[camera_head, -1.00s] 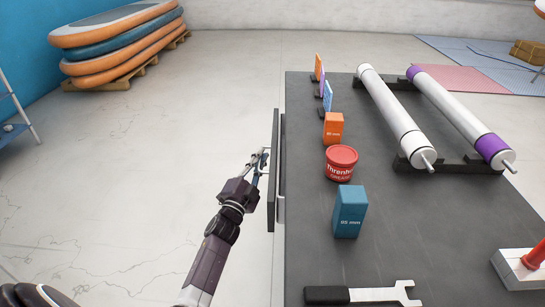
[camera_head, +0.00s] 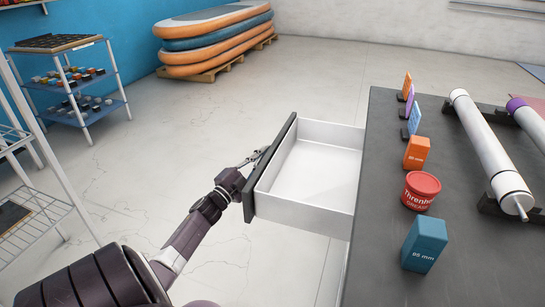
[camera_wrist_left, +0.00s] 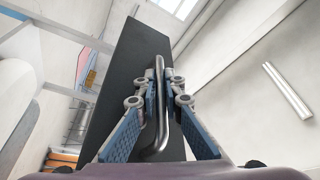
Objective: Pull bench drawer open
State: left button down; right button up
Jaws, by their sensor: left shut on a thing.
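The bench drawer (camera_head: 305,180) stands well out from the left side of the dark-topped bench (camera_head: 385,120). Its white inside looks empty. Its dark front panel (camera_head: 270,168) faces left; the panel also fills the middle of the left wrist view (camera_wrist_left: 132,65). A metal bar handle (camera_wrist_left: 160,105) runs along the panel. My left gripper (camera_head: 258,156) is at the outer face of the panel. In the left wrist view its fingers (camera_wrist_left: 159,92) are shut around the handle. My right gripper is not in view.
On the bench are an orange box (camera_head: 416,153), a red tub (camera_head: 421,190), a blue box (camera_head: 425,245) and white rolls (camera_head: 490,150). Shelving with small jars (camera_head: 75,85) and a wire rack (camera_head: 35,200) stand at the left. Floor between them and the drawer is clear.

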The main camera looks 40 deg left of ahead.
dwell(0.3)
pick_arm(q)
jog(key=c, duration=2.3)
grip_release()
jog(key=shift+s+f, duration=0.1)
jog(key=v, duration=1.2)
